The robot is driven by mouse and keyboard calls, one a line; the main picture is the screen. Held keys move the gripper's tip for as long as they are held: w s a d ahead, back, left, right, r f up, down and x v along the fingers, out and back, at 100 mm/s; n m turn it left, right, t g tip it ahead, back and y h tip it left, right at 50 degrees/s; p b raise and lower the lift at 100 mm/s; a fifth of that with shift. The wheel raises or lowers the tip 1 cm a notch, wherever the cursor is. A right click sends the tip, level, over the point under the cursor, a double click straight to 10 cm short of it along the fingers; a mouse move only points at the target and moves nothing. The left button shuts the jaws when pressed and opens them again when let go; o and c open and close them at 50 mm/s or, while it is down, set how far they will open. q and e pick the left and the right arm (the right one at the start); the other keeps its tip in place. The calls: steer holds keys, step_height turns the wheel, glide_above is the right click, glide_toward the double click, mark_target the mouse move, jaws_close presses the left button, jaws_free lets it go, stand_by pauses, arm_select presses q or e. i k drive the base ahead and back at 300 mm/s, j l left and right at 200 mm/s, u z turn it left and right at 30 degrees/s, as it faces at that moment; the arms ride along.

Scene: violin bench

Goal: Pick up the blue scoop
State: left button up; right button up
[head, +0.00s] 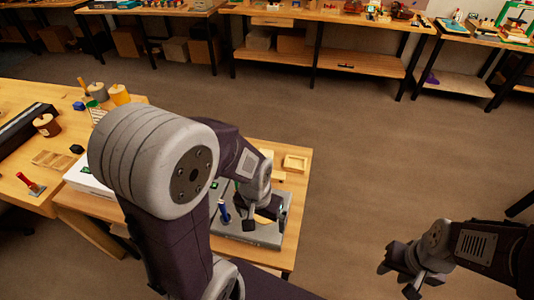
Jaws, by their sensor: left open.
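My left arm hides part of the tray and table. My right gripper (397,281) is open and empty over the floor at the lower right, well away from the table.
A small wooden box (295,163) sits at the table's back right. A larger bench (60,150) at left holds spools, a dark case, a red-handled tool (31,184) and a small blue object (78,105). Floor to the right is clear; workbenches line the back.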

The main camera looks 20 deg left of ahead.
mark_target(225, 219)
steer(key=u, duration=1.3)
